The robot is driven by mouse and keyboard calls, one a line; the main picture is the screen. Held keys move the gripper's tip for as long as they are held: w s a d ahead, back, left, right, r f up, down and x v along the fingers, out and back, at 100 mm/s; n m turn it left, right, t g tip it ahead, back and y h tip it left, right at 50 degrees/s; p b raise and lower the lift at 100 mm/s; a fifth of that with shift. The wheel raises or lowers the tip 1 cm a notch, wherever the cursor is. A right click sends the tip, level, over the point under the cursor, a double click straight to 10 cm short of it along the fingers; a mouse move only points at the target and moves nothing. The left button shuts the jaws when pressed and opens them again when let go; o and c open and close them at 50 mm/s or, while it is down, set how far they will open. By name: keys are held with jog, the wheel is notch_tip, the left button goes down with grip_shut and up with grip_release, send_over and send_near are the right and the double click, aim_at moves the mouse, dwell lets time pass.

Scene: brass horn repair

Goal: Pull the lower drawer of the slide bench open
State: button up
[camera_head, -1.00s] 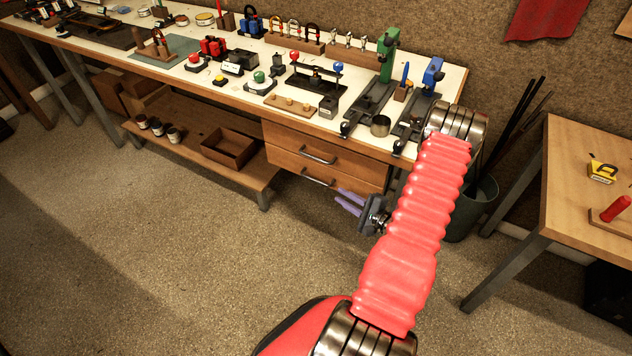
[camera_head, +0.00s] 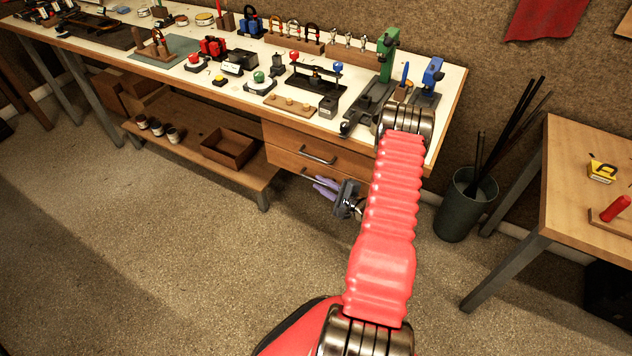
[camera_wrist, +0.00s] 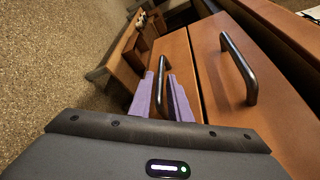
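The lower drawer (camera_head: 288,161) of the slide bench has a wooden front and looks shut. It shows beside the upper drawer in the wrist view (camera_wrist: 178,52). Its dark bar handle (camera_wrist: 161,85) lies between my gripper's two purple fingers in that view. My gripper (camera_head: 325,186) is in front of the lower drawer in the head view, with the fingers apart. I cannot tell whether the fingers touch the handle. In the head view my gripper and arm hide part of the handle and the drawer's right side.
The upper drawer (camera_head: 345,162) with its own handle (camera_head: 318,156) is just above and shut. An open wooden box (camera_head: 230,148) stands on the low shelf to the left. A bin with rods (camera_head: 466,205) stands right of the bench. The floor in front is clear.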

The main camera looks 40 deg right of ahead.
jog(key=shift+x, duration=1.5)
grip_shut()
